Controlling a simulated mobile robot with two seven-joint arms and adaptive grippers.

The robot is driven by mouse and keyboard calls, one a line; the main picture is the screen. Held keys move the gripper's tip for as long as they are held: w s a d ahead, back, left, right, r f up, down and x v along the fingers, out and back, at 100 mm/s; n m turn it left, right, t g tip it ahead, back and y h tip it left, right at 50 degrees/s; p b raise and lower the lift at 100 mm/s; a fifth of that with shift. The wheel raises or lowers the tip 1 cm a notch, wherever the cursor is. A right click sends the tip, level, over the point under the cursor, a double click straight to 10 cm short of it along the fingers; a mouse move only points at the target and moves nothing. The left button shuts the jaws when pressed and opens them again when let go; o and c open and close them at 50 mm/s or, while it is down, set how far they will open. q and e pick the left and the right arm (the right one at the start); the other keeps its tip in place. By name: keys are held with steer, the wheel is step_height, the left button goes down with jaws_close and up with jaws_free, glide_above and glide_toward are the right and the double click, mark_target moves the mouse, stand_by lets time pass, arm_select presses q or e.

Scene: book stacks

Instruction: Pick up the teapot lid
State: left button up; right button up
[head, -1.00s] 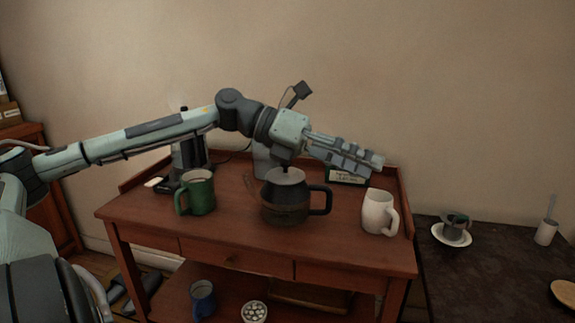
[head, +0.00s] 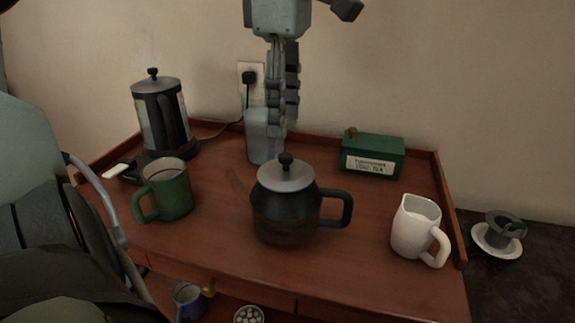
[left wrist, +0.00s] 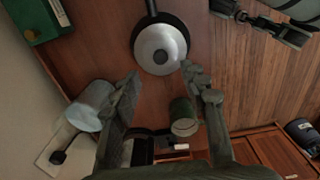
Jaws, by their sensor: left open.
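The teapot lid (head: 286,176) is a grey dome with a dark knob. It sits on the dark teapot (head: 284,217), whose handle points right, on the wooden table. In the left wrist view the lid (left wrist: 160,48) shows from above, beyond the fingertips. My left gripper (head: 283,112) points down behind and above the teapot, apart from the lid. In the left wrist view its two fingers (left wrist: 164,78) are spread with nothing between them. What looks like my right gripper (left wrist: 265,20) shows partly at the top right of that view, its opening unclear.
A green mug (head: 168,190) and a French press (head: 160,115) stand left of the teapot. A pale container (head: 258,145) and a green box (head: 372,157) are behind it. A white jug (head: 415,226) stands right. The table has a raised back edge (head: 315,143).

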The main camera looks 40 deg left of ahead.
mark_target(286, 155)
arm_select(q)
step_height(286, 155, down, 7)
steer(key=shift+d+f, duration=0.1)
steer(key=shift+d, duration=0.05)
steer(key=shift+c, duration=0.6)
jaws_close()
